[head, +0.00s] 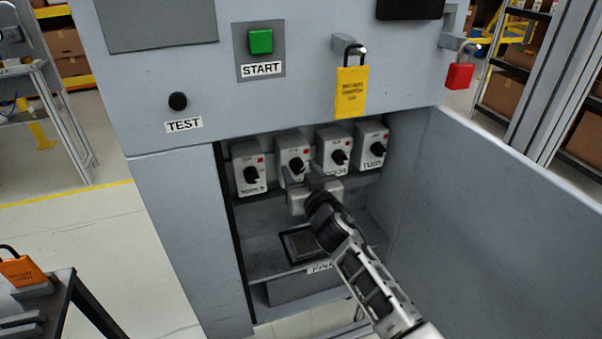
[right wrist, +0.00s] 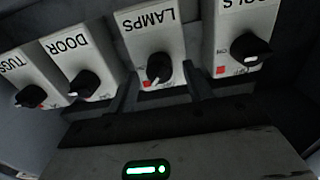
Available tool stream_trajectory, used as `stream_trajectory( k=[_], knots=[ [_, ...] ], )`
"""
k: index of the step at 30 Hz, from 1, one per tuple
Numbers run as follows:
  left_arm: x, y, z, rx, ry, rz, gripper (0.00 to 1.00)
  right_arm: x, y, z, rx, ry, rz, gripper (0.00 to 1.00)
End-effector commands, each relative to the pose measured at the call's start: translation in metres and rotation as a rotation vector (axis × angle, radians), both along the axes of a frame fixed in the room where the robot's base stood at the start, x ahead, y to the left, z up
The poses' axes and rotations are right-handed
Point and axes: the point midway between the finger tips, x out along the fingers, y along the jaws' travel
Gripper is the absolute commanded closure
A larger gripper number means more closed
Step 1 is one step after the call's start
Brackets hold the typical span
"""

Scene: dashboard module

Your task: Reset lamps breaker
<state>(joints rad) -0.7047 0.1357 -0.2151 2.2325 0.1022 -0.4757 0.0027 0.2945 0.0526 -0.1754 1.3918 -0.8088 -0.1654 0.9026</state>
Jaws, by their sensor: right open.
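The LAMPS breaker (head: 293,152) is a white box with a black rotary knob and a small red mark, second from the left in a row inside the open cabinet. In the right wrist view the LAMPS breaker (right wrist: 150,36) appears upside down; its knob's pale tip points down and slightly left. My right gripper (head: 308,176) is just in front of and below it. In the right wrist view my right gripper (right wrist: 163,95) is open, its dark fingers apart on either side below the knob, holding nothing. My left gripper is not in view.
The TOOLS breaker (right wrist: 245,35) and DOOR breaker (right wrist: 78,62) flank LAMPS closely. The cabinet door (head: 520,210) stands open at the right. A shelf (head: 262,258) lies below the breakers.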

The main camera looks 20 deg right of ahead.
Motion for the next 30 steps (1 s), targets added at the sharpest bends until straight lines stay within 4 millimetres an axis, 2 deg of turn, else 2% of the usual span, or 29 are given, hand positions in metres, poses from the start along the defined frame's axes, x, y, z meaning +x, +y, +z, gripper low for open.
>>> stream_trajectory(
  k=[9,10,14,15,23,30],
  knots=[
    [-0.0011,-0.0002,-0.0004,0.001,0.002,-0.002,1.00,0.0029,0.0003,-0.0001,0.000,0.000,0.000,0.49],
    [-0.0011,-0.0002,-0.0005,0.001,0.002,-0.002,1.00,0.0028,0.0002,-0.0001,0.000,0.000,0.000,0.55],
    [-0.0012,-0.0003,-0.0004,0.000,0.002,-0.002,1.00,0.0027,0.0002,-0.0002,0.000,0.001,0.000,0.91],
    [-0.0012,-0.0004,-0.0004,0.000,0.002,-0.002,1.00,0.0027,0.0002,-0.0002,0.000,0.000,0.000,0.94],
    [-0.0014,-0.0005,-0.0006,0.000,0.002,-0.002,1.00,0.0026,0.0002,-0.0003,-0.017,0.000,0.000,0.94],
    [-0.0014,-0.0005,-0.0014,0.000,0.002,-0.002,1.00,0.0026,0.0006,-0.0005,-0.124,-0.003,0.001,0.94]
  ],
)
